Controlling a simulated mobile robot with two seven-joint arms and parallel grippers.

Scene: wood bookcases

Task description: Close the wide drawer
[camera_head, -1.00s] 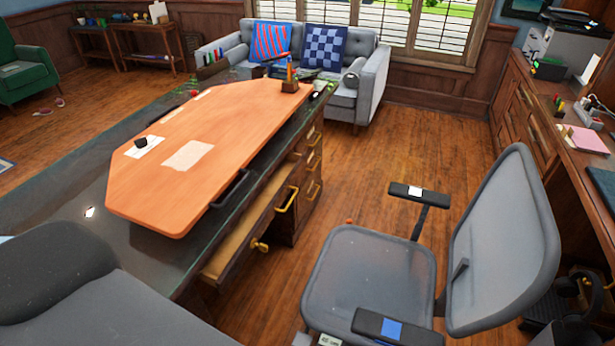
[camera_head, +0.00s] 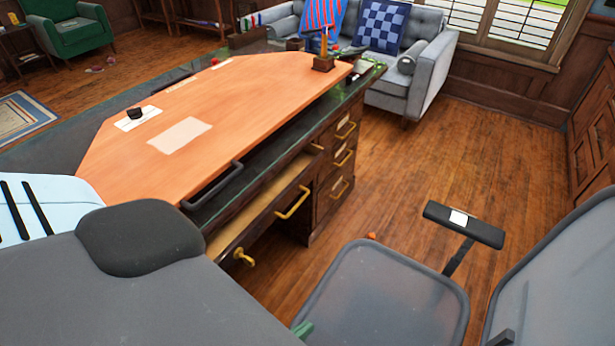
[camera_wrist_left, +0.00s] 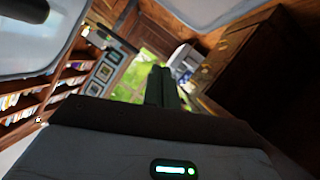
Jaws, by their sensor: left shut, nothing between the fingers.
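The wide drawer (camera_head: 262,207) is in the desk's near side, under the desk top. It is pulled out, with its light wood inside showing as a strip. Its front is dark wood with brass handles (camera_head: 293,203), and its left end is hidden by my left arm. My left gripper (camera_wrist_left: 162,88) shows in the left wrist view as dark fingers shut together with nothing between them. It is apart from the drawer, which I cannot make out in that view. My right gripper is not in view.
The desk (camera_head: 225,110) has an orange top and a side stack of smaller drawers (camera_head: 335,165). A grey office chair (camera_head: 385,295) stands close in front, with its armrest (camera_head: 463,222) sticking up. Wood floor (camera_head: 420,150) is clear between desk, sofa (camera_head: 425,70) and right-hand cabinets.

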